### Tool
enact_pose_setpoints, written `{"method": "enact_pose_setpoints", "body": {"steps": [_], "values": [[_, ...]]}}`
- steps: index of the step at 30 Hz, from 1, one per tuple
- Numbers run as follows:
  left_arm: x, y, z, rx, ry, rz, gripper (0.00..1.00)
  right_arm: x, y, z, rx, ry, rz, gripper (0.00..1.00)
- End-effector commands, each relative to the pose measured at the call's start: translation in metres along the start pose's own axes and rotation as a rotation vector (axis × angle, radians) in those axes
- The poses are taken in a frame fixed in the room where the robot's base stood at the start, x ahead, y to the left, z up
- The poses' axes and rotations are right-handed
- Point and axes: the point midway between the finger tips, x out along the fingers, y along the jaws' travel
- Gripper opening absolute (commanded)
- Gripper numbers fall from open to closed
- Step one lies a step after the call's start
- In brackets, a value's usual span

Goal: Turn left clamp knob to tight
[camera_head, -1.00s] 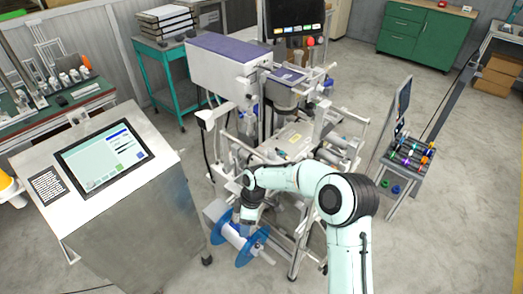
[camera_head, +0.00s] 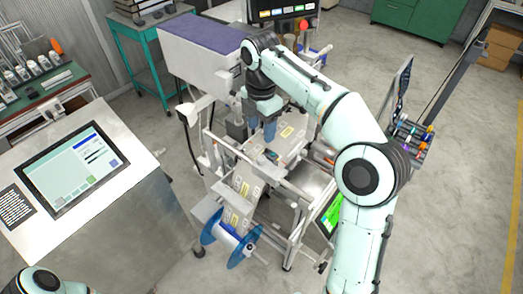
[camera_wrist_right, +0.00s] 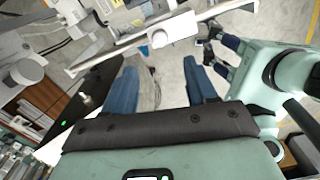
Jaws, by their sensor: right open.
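My right gripper (camera_head: 264,138) hangs with blue fingers over the machine's light flat plate (camera_head: 245,187). In the right wrist view, its two fingers (camera_wrist_right: 162,88) are wide apart with nothing between them. A small dark piece (camera_head: 271,155) lies on the plate just below the fingertips; I cannot tell whether it is a clamp. No knob can be surely picked out as the left clamp knob. Part of my left arm (camera_head: 42,281) shows at the bottom left corner. Blue finger-like parts (camera_wrist_right: 226,42) in the wrist view may be my left gripper, its opening unclear.
A blue-and-white reel (camera_head: 230,240) sits low at the machine's front. A console with a touchscreen (camera_head: 75,165) stands left. A green-lit screen (camera_head: 328,215) is beside my right forearm. Rails and the purple-topped housing (camera_head: 205,38) crowd the gripper. Floor is open at far right.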

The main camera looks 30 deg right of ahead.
Motion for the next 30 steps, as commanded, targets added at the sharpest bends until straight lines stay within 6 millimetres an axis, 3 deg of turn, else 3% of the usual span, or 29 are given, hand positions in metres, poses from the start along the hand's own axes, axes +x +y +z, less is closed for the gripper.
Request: {"method": "enact_pose_setpoints", "body": {"steps": [9, 15, 21, 29, 30], "values": [[0.001, -0.001, 0.001, 0.000, -0.001, 0.000, 0.43, 0.069, -0.001, 0.001, 0.002, 0.001, -0.005, 0.57], [0.006, -0.005, 0.007, -0.002, -0.008, -0.003, 0.43, 0.101, -0.001, 0.000, 0.002, 0.001, -0.004, 0.57], [0.009, -0.006, 0.010, -0.004, -0.011, -0.004, 0.43, 0.114, -0.001, 0.000, 0.002, 0.001, -0.001, 0.57], [0.008, -0.006, 0.009, -0.003, -0.011, -0.004, 0.43, 0.114, 0.000, 0.000, 0.002, 0.001, 0.001, 0.57], [0.008, -0.006, 0.009, -0.003, -0.011, -0.003, 0.43, 0.114, 0.000, 0.000, 0.002, 0.001, 0.001, 0.50]]}}
